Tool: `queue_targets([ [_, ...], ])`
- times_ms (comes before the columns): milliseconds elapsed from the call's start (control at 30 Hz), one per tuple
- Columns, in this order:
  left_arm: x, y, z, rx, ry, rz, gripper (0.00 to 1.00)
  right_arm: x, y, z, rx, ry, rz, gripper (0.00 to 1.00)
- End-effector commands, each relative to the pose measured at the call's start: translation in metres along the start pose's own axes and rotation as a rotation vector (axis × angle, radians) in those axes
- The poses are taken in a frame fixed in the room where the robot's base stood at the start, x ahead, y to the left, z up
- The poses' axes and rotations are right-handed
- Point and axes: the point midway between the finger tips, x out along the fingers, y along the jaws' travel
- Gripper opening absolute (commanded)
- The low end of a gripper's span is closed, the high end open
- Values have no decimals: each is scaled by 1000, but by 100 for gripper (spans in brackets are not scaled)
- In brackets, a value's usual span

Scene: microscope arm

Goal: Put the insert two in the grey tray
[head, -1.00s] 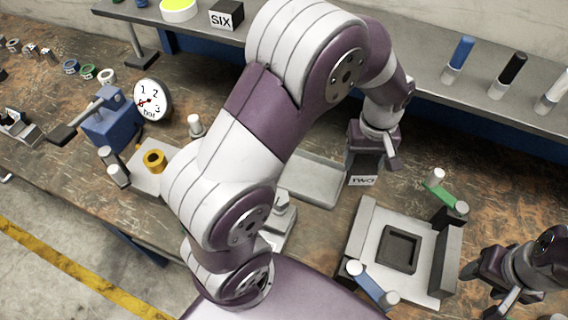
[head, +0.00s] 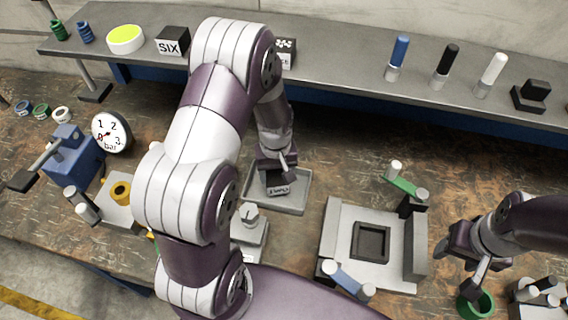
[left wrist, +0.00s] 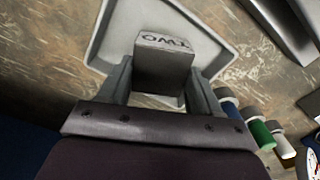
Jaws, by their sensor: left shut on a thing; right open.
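The insert two is a dark block with a pale face marked TWO (head: 278,189). My left gripper (head: 277,172) is shut on it and holds it over the grey tray (head: 292,208). In the left wrist view the insert (left wrist: 163,65) sits between the two fingers, with the tray (left wrist: 108,40) behind and below it. I cannot tell whether the insert touches the tray floor. My right gripper (head: 468,262) is open and empty at the right, above a green ring.
A light fixture with a square dark socket (head: 371,242) stands right of the tray. The green ring (head: 476,303) lies at the lower right. A gauge (head: 111,133) and blue valve body (head: 75,155) stand left. A shelf at the back holds the SIX block (head: 172,42) and several handles.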

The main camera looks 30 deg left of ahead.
Motion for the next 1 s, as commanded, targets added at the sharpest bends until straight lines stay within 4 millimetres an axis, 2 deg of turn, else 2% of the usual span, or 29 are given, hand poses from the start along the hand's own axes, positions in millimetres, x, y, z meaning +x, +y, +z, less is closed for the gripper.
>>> queue_targets([
  [167,16,1,-1,0,4,2,0,-4,0,0,0,0,0,57],
  [500,20,1,-1,-1,4,2,0,-1,0,0,0,0,0,57],
  [533,21,1,0,-1,1,0,67,-1,0,0,0,0,0,57],
  [600,20,1,0,-1,1,1,89,-2,0,0,0,0,0,57],
  [867,20,1,0,-1,1,1,89,-2,0,0,0,0,0,57],
  [1000,7,1,-2,-1,5,3,89,-1,0,0,0,0,0,57],
])
